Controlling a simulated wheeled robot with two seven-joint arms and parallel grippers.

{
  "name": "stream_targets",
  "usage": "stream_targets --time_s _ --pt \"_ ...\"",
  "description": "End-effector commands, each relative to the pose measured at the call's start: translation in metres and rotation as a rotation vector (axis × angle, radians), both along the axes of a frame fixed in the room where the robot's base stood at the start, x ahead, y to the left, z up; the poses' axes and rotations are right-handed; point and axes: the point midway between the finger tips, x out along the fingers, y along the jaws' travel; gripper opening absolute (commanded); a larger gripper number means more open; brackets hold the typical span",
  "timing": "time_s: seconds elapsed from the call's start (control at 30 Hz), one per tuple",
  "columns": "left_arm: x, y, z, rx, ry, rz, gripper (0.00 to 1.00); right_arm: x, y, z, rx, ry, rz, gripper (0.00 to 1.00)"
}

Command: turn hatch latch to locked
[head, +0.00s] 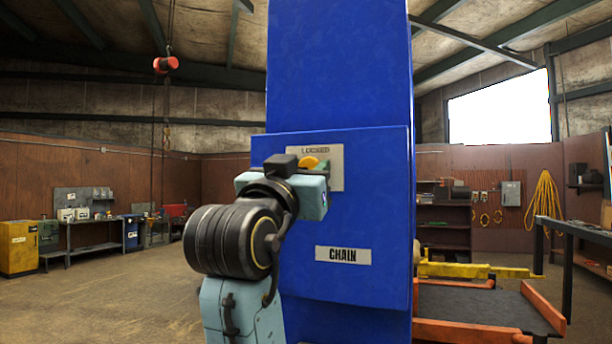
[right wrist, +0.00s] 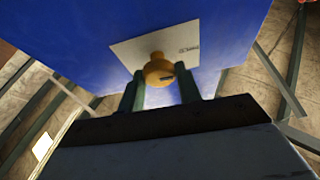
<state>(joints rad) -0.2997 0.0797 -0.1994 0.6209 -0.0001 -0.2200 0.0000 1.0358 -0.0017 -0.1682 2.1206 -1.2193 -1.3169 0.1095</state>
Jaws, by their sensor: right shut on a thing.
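The blue hatch (head: 345,220) is a closed panel on a tall blue column, with a CHAIN label on it. A yellow latch knob (head: 309,162) sits on a pale plate (head: 334,172) that appears to read LOCKED at its top. My right gripper (head: 312,187) is at the plate and hides most of the knob in the head view. In the right wrist view the knob (right wrist: 158,70) sits between the two dark green fingers of my right gripper (right wrist: 162,88), which is shut on it. A small dark mark shows on the knob's right side. My left gripper is out of view.
An orange-framed platform (head: 480,308) with a yellow bar (head: 475,270) stands close at the right of the column. Workbenches (head: 90,230) and a yellow cabinet (head: 18,247) are far at left. The floor at left is open.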

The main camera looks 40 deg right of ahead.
Motion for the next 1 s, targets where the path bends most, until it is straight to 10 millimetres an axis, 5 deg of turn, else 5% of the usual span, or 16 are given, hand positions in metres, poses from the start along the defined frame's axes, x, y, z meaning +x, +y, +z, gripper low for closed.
stream_targets --time_s 0.5,1.0 --pt "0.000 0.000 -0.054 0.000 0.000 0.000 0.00 0.001 0.001 -0.003 0.194 -0.372 0.000 0.11" --pt "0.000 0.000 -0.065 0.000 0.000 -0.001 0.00 0.002 0.001 0.002 0.412 -0.792 -0.003 0.11"
